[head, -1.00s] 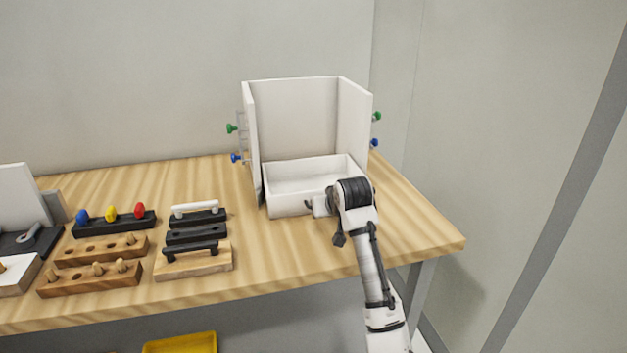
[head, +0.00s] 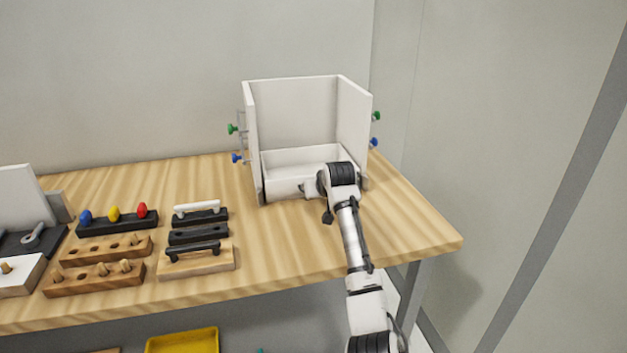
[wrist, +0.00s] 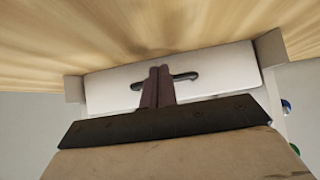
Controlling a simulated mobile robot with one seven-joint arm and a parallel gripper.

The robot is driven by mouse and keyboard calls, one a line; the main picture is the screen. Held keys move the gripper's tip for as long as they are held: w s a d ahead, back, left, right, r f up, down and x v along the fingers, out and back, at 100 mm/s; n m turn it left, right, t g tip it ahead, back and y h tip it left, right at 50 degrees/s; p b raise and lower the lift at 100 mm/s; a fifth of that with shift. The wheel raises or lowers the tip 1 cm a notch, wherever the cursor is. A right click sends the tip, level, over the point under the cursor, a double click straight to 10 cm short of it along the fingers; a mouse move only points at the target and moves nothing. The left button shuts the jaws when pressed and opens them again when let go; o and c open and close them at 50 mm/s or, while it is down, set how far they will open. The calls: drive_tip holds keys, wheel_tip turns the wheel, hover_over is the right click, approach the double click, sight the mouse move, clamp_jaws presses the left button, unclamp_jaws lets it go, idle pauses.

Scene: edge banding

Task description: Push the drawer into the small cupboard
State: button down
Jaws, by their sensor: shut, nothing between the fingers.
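The small cupboard (head: 354,120) is a white open-topped, open-fronted box standing at the back right of the wooden table. The white drawer (head: 283,188) sits low between its side walls, its front about level with their front edges. My gripper (head: 312,187) is at the drawer's front, partly hidden by my wrist in the head view. In the wrist view my gripper (wrist: 160,72) has its fingers closed together, pointing at the white drawer front (wrist: 110,88) beside its dark handle (wrist: 184,76). I cannot tell whether the fingertips touch it.
Green knobs (head: 232,128) and blue knobs (head: 237,158) stick out from both cupboard sides. Left on the table (head: 400,220) are handle blocks (head: 196,252), peg blocks (head: 96,276) and a coloured-knob block (head: 116,222). A yellow tray (head: 182,341) is below. The table's front right is clear.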

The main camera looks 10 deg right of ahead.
drive_tip(key=shift+w+a+p, duration=0.1)
drive_tip(key=shift+w+p, duration=0.25)
drive_tip(key=shift+w, duration=1.95)
drive_tip(key=shift+s+r+p, duration=0.5)
drive_tip(key=shift+s+p, duration=0.1)
drive_tip(key=shift+s, duration=0.45)
drive_tip(key=shift+s+r+p, duration=0.55)
drive_tip(key=shift+s, duration=0.45)
drive_tip(key=shift+s+r+p, duration=0.5)
drive_tip(key=shift+s+p, duration=0.1)
drive_tip(key=shift+s, duration=0.45)
